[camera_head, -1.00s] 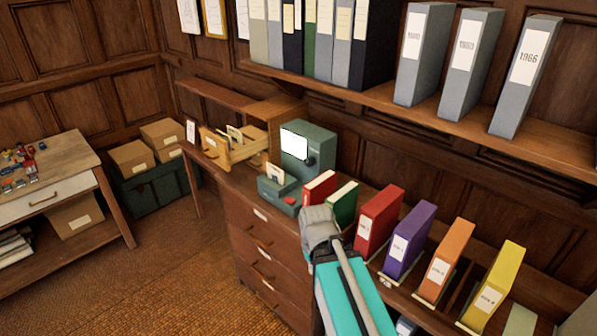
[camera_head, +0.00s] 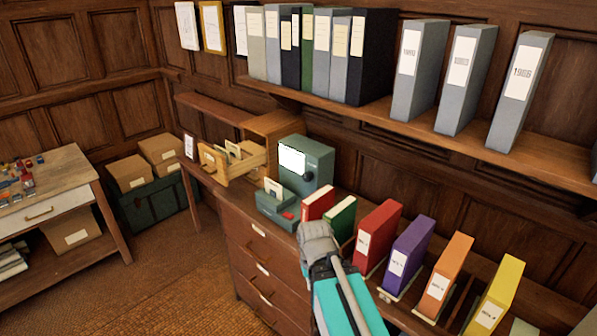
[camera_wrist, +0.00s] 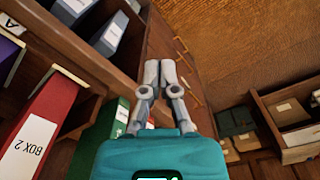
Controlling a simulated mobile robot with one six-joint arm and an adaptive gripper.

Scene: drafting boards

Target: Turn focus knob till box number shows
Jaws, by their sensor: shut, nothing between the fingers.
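A green-grey viewer (camera_head: 318,160) stands on the desk with a bright white screen (camera_head: 291,160). I can make out no number on the screen at this size. A dark round focus knob (camera_head: 307,176) sits to the right of the screen. My gripper (camera_wrist: 160,66) shows in the wrist view with its two grey fingers together and nothing between them. In the head view my arm ends in front of the desk, to the right of and nearer than the viewer, apart from the knob. The viewer and knob do not show in the wrist view.
Red (camera_head: 375,236), purple (camera_head: 409,256), orange (camera_head: 444,275) and yellow binders stand along the desk. A green binder (camera_head: 341,219) and a small red one stand between the viewer and my arm. An open card drawer (camera_head: 232,165) is left of the viewer. A shelf (camera_head: 480,138) overhangs the desk.

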